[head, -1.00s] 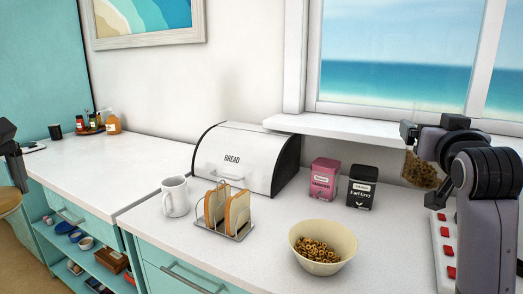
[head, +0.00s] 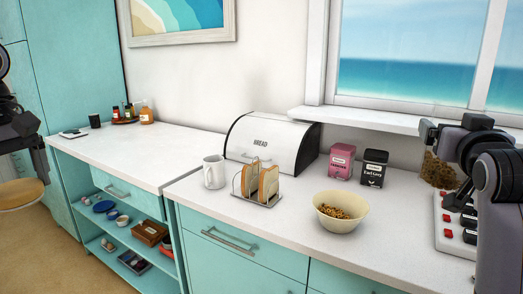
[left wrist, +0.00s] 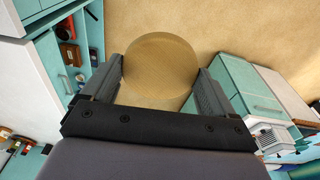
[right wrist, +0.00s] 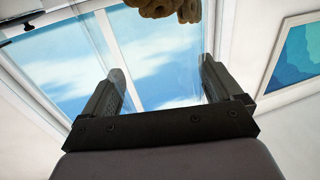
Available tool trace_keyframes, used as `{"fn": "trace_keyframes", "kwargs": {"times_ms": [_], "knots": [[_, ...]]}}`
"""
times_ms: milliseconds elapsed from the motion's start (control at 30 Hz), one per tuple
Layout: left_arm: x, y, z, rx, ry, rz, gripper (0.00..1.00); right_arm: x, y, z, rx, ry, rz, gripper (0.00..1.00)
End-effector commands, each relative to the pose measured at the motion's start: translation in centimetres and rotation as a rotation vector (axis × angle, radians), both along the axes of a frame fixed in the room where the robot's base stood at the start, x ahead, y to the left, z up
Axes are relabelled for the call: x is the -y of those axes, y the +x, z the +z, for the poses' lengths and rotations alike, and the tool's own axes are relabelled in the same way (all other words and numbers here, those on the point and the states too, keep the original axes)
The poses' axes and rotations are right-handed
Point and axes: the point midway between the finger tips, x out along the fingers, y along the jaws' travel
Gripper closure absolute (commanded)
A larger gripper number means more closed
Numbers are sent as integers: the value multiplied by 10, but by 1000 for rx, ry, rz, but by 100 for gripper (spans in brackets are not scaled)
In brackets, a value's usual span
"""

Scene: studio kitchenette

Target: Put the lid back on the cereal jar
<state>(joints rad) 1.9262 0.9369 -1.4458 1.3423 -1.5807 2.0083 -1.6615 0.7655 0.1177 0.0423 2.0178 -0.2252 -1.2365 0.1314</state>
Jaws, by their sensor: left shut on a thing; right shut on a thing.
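The lid (left wrist: 160,62) is a round, pale wooden disc. My left gripper (left wrist: 160,78) is shut on it, with one finger at each side. In the head view the lid (head: 18,192) is low at the left edge, below my left wrist. The cereal jar (head: 438,171) is clear, with brown cereal rings inside, at the right of the head view. My right gripper (right wrist: 162,80) is shut on the jar, and cereal (right wrist: 165,9) shows beyond the fingers in the right wrist view. The jar's rim cannot be made out. Lid and jar are far apart.
On the counter (head: 390,225) stand a bowl of cereal (head: 326,222), a toast rack (head: 257,200), a mug (head: 213,178), a bread bin (head: 290,146), a pink tin (head: 341,161) and a black tin (head: 374,168). A red-buttoned white strip (head: 450,243) lies near my right arm.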

Motion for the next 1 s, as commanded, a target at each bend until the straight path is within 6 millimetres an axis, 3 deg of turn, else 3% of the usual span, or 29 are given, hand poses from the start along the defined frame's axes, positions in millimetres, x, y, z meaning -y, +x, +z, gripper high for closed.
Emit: {"fn": "trace_keyframes", "kwargs": {"times_ms": [267,500,800,1000], "knots": [[34,10,-49,-6,1,-207,42,-34,-10,-58,-4,1,74,62],[74,8,-100,-6,0,-442,42,-67,-35,-110,-5,3,155,62],[129,-12,-161,-7,-3,-752,42,-104,-82,-160,-4,3,250,62],[164,-36,-193,-4,-3,-943,42,-122,-117,-179,-2,3,297,62]]}}
